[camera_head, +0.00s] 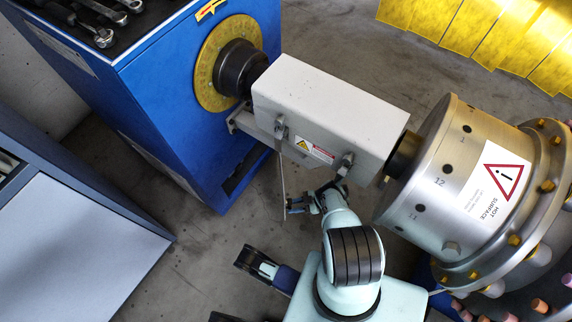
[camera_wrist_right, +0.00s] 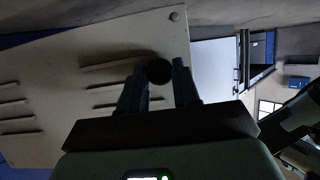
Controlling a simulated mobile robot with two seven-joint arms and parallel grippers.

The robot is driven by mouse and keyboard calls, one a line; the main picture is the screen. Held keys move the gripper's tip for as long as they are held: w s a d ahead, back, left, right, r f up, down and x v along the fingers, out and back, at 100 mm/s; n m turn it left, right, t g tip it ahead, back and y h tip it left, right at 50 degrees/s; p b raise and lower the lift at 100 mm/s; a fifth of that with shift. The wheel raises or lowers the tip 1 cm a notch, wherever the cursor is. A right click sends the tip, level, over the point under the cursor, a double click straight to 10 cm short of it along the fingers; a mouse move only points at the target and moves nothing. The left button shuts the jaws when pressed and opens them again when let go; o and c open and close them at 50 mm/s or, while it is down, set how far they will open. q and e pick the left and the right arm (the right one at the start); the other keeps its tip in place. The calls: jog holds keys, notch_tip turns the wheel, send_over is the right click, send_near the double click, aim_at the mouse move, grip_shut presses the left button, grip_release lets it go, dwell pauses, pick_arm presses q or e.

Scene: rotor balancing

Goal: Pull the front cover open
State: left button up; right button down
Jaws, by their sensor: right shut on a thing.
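The front cover (camera_head: 282,188) shows nearly edge-on in the head view, as a thin pale panel standing out from the front of the light grey housing (camera_head: 330,105). In the right wrist view the cover (camera_wrist_right: 60,75) is a broad pale plate with slots and a round dark knob (camera_wrist_right: 158,71). My right gripper (camera_head: 293,204) is beside the cover's outer part. In the wrist view its two fingers (camera_wrist_right: 159,85) are on either side of the knob, shut on it.
A blue machine (camera_head: 160,90) with tools on top stands at the left end of the housing. A large silver rotor (camera_head: 455,170) with a hot-surface label is at the right. A grey cabinet (camera_head: 90,240) is at lower left. Bare floor (camera_head: 200,245) lies between.

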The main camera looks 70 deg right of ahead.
jog(key=shift+s+d, duration=0.2)
jog(key=shift+s, duration=0.15)
jog(key=c, duration=0.8)
grip_release()
jog(key=shift+v, duration=3.8)
